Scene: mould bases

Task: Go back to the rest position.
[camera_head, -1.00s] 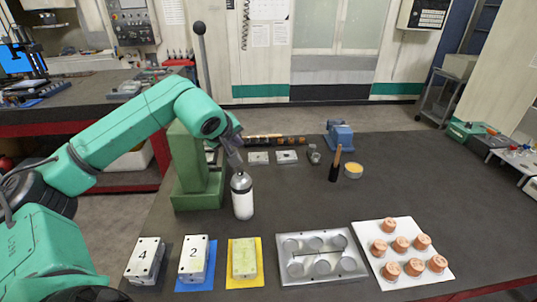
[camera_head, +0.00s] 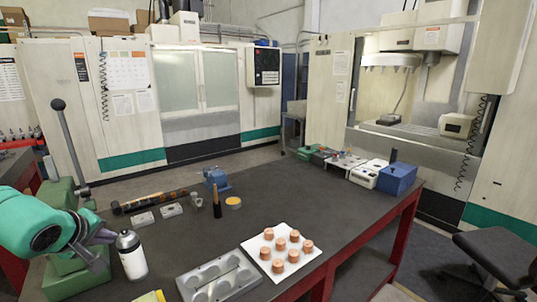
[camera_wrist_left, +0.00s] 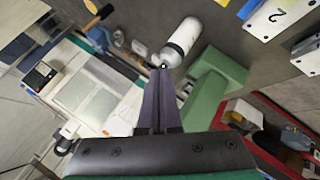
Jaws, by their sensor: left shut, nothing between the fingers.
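My left gripper (camera_head: 103,238) is at the lower left of the head view, at the end of my green arm. Its fingers are together with nothing between them; they also show closed in the left wrist view (camera_wrist_left: 160,105). A white and grey bottle (camera_head: 131,255) stands upright on the table just right of the fingers. In the left wrist view the bottle (camera_wrist_left: 182,42) lies just beyond the fingertips; whether they touch it I cannot tell. My right gripper is not in view.
A green press with a lever (camera_head: 70,145) stands beside my left arm. A metal mould plate (camera_head: 220,278) and a white board (camera_head: 262,252) with several copper pieces sit at the front. A blue box (camera_head: 397,180) is at the far right corner. The table's right middle is clear.

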